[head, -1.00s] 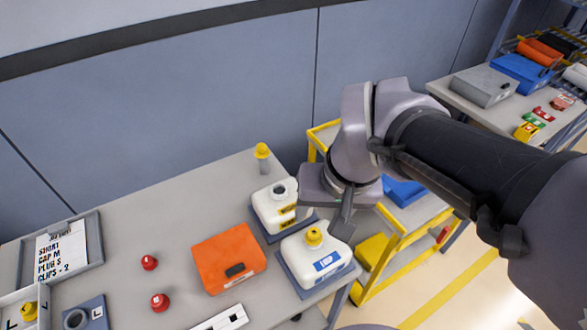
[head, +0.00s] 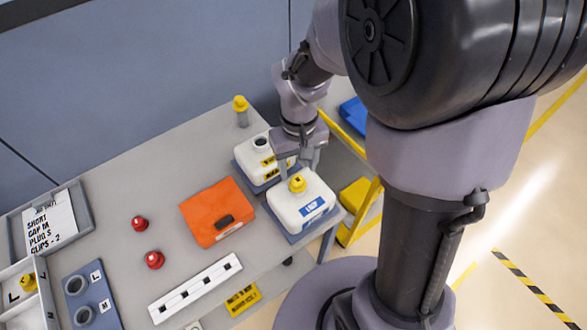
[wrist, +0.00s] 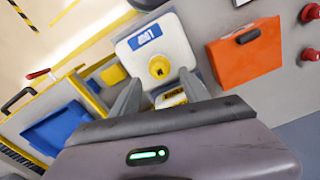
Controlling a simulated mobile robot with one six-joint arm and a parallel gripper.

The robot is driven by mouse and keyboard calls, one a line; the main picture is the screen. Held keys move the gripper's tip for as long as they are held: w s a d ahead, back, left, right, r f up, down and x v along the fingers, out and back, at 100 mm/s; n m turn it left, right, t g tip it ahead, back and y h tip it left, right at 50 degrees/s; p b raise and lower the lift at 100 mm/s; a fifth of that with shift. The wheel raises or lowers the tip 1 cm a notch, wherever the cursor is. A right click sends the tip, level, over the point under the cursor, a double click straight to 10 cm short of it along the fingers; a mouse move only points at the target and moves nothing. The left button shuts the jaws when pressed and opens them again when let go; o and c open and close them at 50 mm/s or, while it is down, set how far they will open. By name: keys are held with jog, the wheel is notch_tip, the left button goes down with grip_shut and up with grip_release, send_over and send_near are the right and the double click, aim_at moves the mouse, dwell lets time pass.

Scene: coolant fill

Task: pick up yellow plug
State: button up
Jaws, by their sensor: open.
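A yellow plug (head: 297,183) sits on top of the front white container (head: 310,208), which has a blue label. In the wrist view the plug (wrist: 159,67) lies just beyond and between my fingertips, with a dark mark on its top. My gripper (head: 303,163) is open and empty, above and slightly behind the plug in the head view. In the wrist view both fingers of my gripper (wrist: 157,84) are spread and apart from the plug. Another yellow-topped piece (head: 240,104) stands at the table's back edge, and a yellow piece (head: 28,282) lies in the left bin.
A second white container (head: 258,153) with an open neck stands behind the front one. An orange case (head: 217,211) lies to the left, with two red knobs (head: 154,259) farther left. A white slotted strip (head: 195,287) lies in front. A yellow cart (head: 358,200) is to the right.

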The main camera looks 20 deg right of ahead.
aim_at(298, 180)
notch_tip(298, 180, down, 5)
jog(key=shift+d+f+b, duration=0.1)
jog(key=shift+b, duration=0.9)
jog(key=shift+c, duration=0.2)
grip_shut()
jog(key=shift+r, duration=0.2)
notch_tip(298, 180, up, 4)
jog(key=shift+s+f+p, duration=0.1)
jog(key=shift+p, duration=1)
jog(key=s+a+r+p, duration=0.1)
jog(key=s+a, duration=0.7)
jog(key=a, duration=0.5)
jog(key=shift+s+a, duration=0.2)
jog(key=shift+s, duration=0.2)
